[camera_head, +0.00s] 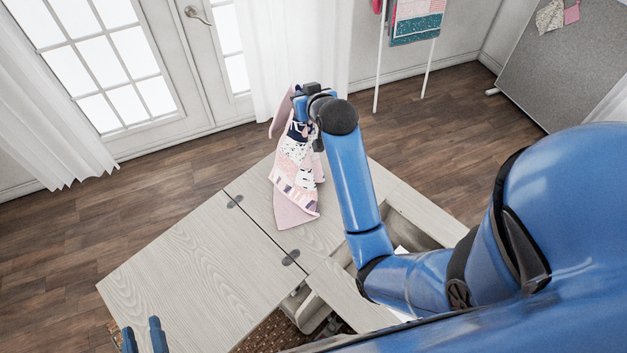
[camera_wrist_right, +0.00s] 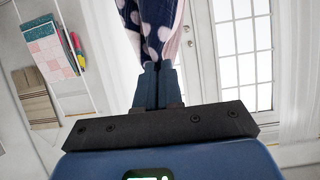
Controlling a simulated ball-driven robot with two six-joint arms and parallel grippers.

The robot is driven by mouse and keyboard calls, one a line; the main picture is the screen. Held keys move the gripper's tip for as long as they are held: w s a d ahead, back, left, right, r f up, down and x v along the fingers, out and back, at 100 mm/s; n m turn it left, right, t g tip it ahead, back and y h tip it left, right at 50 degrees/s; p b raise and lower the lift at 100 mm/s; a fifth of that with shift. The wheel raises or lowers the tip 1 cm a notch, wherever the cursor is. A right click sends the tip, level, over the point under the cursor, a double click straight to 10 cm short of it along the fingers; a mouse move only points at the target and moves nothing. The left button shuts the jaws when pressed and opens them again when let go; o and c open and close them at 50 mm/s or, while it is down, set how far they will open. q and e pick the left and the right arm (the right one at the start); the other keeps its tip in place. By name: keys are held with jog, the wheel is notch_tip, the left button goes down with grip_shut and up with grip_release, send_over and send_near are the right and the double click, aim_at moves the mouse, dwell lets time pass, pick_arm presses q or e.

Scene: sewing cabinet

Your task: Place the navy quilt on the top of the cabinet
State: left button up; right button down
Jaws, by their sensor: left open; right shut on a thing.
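The navy quilt (camera_head: 296,165) is a folded or bunched patchwork cloth with navy, white and pink patches and a pink backing. It hangs from my right gripper (camera_head: 301,98) over the far part of the pale wood cabinet top (camera_head: 190,275). Its lower end reaches or nearly touches the wood; I cannot tell which. In the right wrist view the right gripper (camera_wrist_right: 158,70) is shut on a navy, pink-dotted part of the quilt (camera_wrist_right: 155,30). My left gripper (camera_head: 143,338) is open and empty at the bottom left, near the cabinet's near left edge.
The left leaf of the top is bare, with dark hinges (camera_head: 291,257) along its seam. An opening (camera_head: 415,232) shows beside my right arm. A wicker basket (camera_head: 270,335) is at the bottom. A rack with hung quilts (camera_head: 416,22) and a grey board (camera_head: 565,65) stand behind.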

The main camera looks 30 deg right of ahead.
jog(key=d+r+p, duration=0.3)
jog(key=r+p, duration=0.2)
jog(key=r, duration=1.8)
notch_tip(320, 180, down, 10)
jog(key=b, duration=0.8)
jog(key=shift+s+d+r+h, duration=0.15)
jog(key=shift+s+h, duration=0.15)
jog(key=shift+s, duration=0.05)
